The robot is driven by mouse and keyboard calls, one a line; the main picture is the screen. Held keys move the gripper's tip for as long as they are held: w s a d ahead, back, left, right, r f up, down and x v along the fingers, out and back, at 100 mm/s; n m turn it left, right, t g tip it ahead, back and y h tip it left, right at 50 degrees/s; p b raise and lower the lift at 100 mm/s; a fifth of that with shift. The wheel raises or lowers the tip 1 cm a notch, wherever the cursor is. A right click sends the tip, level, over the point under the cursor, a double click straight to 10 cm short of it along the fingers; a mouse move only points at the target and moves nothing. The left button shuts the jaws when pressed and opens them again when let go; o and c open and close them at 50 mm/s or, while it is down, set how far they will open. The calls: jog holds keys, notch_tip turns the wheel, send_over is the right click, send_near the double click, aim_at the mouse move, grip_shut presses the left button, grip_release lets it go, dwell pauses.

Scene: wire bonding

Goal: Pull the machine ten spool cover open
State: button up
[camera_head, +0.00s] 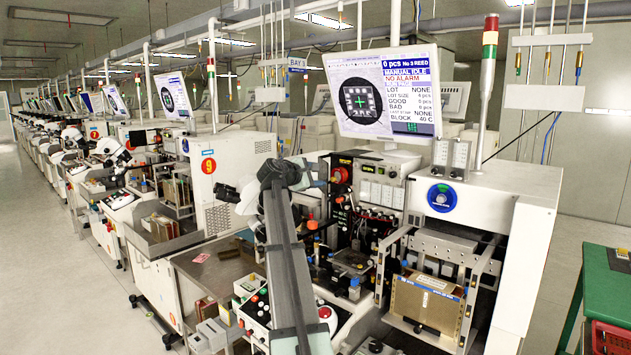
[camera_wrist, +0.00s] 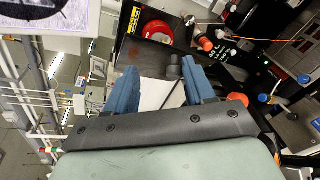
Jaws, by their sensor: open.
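The near machine (camera_head: 534,200) has a monitor on top and a blue round badge whose number is too small to read. On its upper left is a black spool housing (camera_head: 319,167) with a red round part (camera_head: 340,175). In the wrist view, the black housing (camera_wrist: 128,50) carries a yellow-and-black label and the red round part (camera_wrist: 155,30). I cannot clearly separate the cover from the housing. My gripper (camera_wrist: 160,66) is open, its two blue fingers apart, facing the housing. A small grey knob (camera_wrist: 173,65) shows between the fingertips, and I see no contact.
Coloured knobs and cables (camera_wrist: 265,98) crowd the right of the wrist view. The monitor (camera_head: 385,97) overhangs the work area. A brown magazine (camera_head: 427,300) sits in the lower front rack. A neighbouring machine (camera_head: 225,170) marked 9 stands to the left.

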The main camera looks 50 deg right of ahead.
notch_tip(320, 180, up, 9)
jog(key=shift+f, duration=0.2)
dwell(0.3)
